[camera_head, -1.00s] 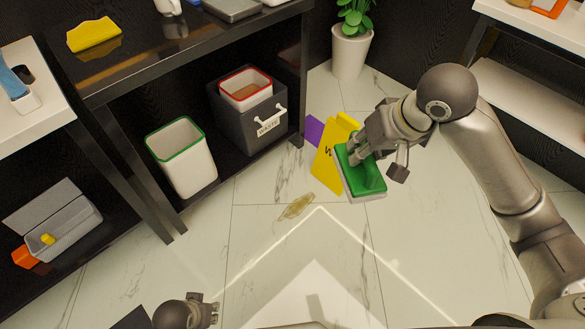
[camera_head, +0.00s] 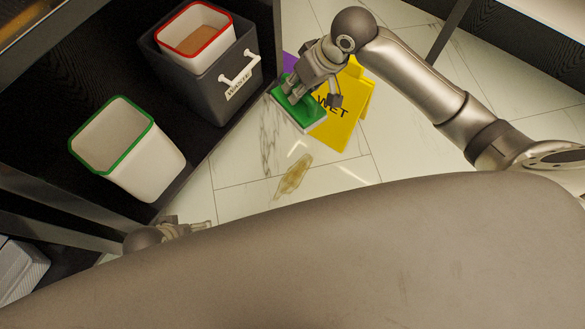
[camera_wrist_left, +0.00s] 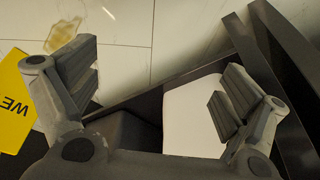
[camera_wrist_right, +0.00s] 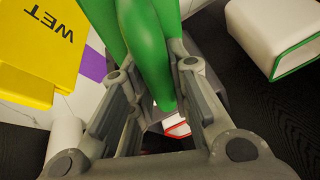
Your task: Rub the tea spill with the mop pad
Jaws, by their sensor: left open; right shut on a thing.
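The tea spill (camera_head: 293,178) is a brown patch on the pale tiled floor in the head view; it also shows in the left wrist view (camera_wrist_left: 138,24). The mop pad (camera_head: 299,108) has a green top and a pale underside. My right gripper (camera_head: 293,90) is shut on its green handle, which fills the upper middle of the right wrist view (camera_wrist_right: 150,50). The pad is above and beyond the spill in the head view, apart from it. My left gripper (camera_head: 205,226) is open and empty, low at the left; its spread fingers show in the left wrist view (camera_wrist_left: 160,85).
A yellow wet-floor sign (camera_head: 345,115) stands right beside the pad. A white bin with green rim (camera_head: 150,165) and a dark waste box (camera_head: 205,95) holding a red-rimmed bin (camera_head: 222,48) are on the shelf at left. My own grey body covers the lower head view.

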